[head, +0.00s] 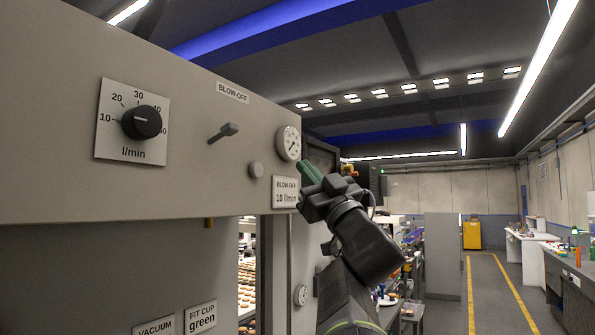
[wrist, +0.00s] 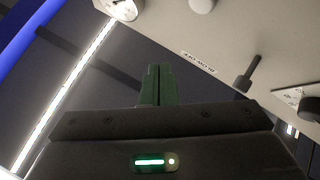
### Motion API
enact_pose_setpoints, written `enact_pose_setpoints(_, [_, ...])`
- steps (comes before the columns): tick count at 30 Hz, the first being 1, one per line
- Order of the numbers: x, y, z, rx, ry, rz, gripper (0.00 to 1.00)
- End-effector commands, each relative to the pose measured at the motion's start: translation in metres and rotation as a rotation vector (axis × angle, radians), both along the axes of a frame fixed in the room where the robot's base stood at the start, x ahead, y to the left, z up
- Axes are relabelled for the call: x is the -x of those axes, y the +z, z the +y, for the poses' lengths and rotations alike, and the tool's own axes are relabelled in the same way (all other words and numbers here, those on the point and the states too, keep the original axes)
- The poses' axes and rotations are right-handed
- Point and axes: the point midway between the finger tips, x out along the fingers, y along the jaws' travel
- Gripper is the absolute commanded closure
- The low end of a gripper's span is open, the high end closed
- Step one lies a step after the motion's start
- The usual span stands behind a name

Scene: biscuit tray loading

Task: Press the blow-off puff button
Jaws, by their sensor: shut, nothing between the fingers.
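A round grey button (head: 255,170) sits on the grey panel (head: 190,187), right of and below the lever and under the BLOW-OFF label (head: 232,93). In the wrist view the button (wrist: 202,4) is cut by the top edge. My gripper (head: 308,171) has green fingers, shut and empty, to the right of the button in the head view. In the wrist view my gripper (wrist: 158,72) points up, with its fingertips below and left of the button. The fingertips appear apart from the button.
A lever (head: 223,132) and a black l/min dial (head: 141,122) stick out of the panel left of the button. A round gauge (head: 288,143) is close by, above a "BLOW-OFF 10 l/min" card (head: 285,192). The aisle (head: 495,295) at the right is open.

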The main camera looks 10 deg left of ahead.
Motion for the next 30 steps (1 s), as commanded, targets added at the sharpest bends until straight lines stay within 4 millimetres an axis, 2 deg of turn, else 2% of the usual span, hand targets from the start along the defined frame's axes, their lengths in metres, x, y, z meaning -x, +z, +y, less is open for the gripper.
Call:
enact_pose_setpoints(9, [-0.015,0.0,0.043,0.0,0.006,0.0,1.0])
enact_pose_setpoints(15, [-0.023,-0.001,0.064,0.001,0.002,0.001,1.0])
enact_pose_setpoints(21, [-0.026,0.0,0.073,0.001,0.001,0.0,1.0])
enact_pose_setpoints(30, [-0.027,0.0,0.074,0.001,0.0,0.001,1.0])
